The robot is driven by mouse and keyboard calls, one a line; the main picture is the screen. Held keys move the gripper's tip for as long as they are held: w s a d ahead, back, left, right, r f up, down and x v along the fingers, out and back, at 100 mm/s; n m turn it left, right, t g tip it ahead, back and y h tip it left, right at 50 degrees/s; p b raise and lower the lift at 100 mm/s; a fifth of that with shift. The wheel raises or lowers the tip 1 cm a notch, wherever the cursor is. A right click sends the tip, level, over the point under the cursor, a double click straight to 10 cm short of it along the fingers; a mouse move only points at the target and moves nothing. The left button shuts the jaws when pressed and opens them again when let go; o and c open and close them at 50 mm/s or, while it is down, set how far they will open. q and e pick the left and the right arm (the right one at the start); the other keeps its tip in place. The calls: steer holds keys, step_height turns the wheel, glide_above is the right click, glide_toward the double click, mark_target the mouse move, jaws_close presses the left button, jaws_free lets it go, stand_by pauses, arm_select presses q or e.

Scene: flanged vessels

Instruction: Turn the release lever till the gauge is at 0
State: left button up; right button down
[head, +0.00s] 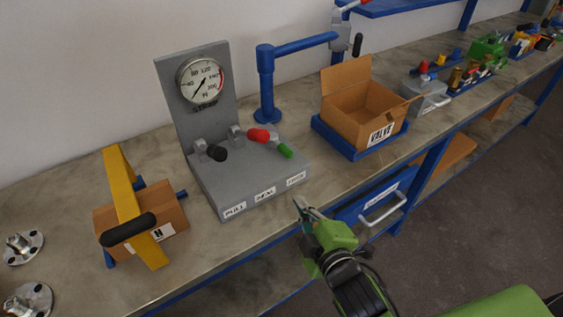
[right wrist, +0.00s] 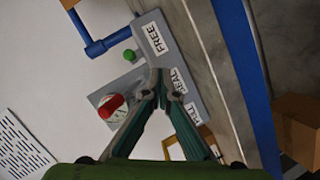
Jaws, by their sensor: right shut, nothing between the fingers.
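The grey gauge stand (head: 189,120) is on the bench, with a round dial gauge (head: 202,80) on its upright plate. The black needle points to the lower left, near the low end; the exact reading is too small to tell. Three levers sit on the base: black-knobbed (head: 216,152), red-knobbed (head: 258,135) and green-knobbed (head: 285,151). The front label by the green one reads FREE (right wrist: 158,37); the middle one reads SEAL. My right gripper (head: 303,205) is shut and empty, in front of the base's right front corner, apart from the levers. My left gripper is out of view.
A blue post with an arm (head: 267,85) stands behind the base. An open cardboard box labelled VALVE (head: 380,134) sits in a blue tray to the right. A yellow frame over a carton (head: 170,214) and metal flanges (head: 24,247) are at left.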

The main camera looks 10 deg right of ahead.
mark_target(281, 147)
steer(key=w+a+r+n+t+y, duration=0.2)
steer(key=a+r+n, duration=0.2)
steer(key=r, duration=0.1)
steer(key=shift+t, duration=0.3)
steer(key=w, duration=0.3)
steer(key=w+p, duration=0.1)
steer(key=w, duration=0.2)
steer(key=w+a+p, duration=0.1)
steer(key=w, duration=0.2)
steer(key=shift+w+a+f, duration=0.1)
steer(key=shift+w+f, duration=0.1)
steer(key=shift+w, duration=0.05)
steer(key=shift+w+d+f+p, duration=0.2)
steer(key=shift+d+f+p, duration=0.05)
steer(key=shift+d, duration=0.35)
steer(key=shift+w+d+f+p, duration=0.15)
steer(key=shift+d+f+p, duration=0.1)
steer(key=shift+d, duration=0.35)
steer(key=shift+w+d+f, duration=0.15)
steer(key=shift+w+d, duration=0.05)
steer(key=shift+d, duration=0.5)
steer(key=shift+a, duration=0.1)
